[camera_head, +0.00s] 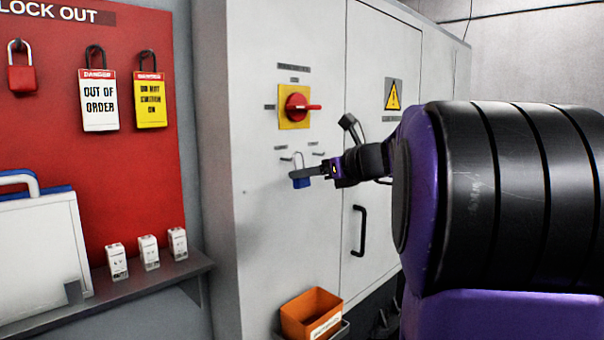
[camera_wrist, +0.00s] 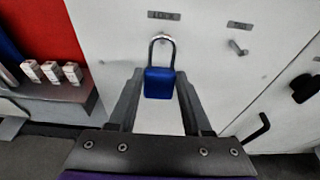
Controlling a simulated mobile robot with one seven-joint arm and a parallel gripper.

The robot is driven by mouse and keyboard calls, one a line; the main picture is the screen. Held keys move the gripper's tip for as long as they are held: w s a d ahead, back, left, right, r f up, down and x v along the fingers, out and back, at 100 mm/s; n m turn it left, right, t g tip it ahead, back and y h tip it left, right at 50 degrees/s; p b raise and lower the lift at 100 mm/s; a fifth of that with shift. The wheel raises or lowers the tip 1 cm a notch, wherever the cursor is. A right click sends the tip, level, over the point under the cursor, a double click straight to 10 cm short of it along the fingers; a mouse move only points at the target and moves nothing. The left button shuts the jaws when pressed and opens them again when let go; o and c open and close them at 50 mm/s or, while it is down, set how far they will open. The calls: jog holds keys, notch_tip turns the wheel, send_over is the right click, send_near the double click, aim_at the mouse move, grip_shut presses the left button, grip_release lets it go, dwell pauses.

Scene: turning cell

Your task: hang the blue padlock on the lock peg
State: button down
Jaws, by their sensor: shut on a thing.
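The blue padlock (camera_wrist: 159,84) is upright between the fingers of my gripper (camera_wrist: 160,76), which is shut on its body. Its grey shackle points up. In the head view the padlock (camera_head: 301,183) and my gripper (camera_head: 303,173) are close to the grey cabinet front, below the red rotary switch. The lock peg (camera_wrist: 162,37) shows at the top of the shackle, under a small label. I cannot tell whether the shackle is around the peg or just in front of it.
A second peg (camera_wrist: 238,47) is to the right of the lock peg. A black door handle (camera_head: 358,231) is at lower right. An orange bin (camera_head: 300,315) is below. The red lockout board (camera_head: 120,190) with tags is at left.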

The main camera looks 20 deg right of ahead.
jog(key=shift+x, duration=1.05)
jog(key=shift+w+a+f, duration=0.25)
jog(key=shift+w, duration=0.4)
jog(key=shift+c, duration=1.3)
grip_release()
jog(key=shift+s, duration=0.15)
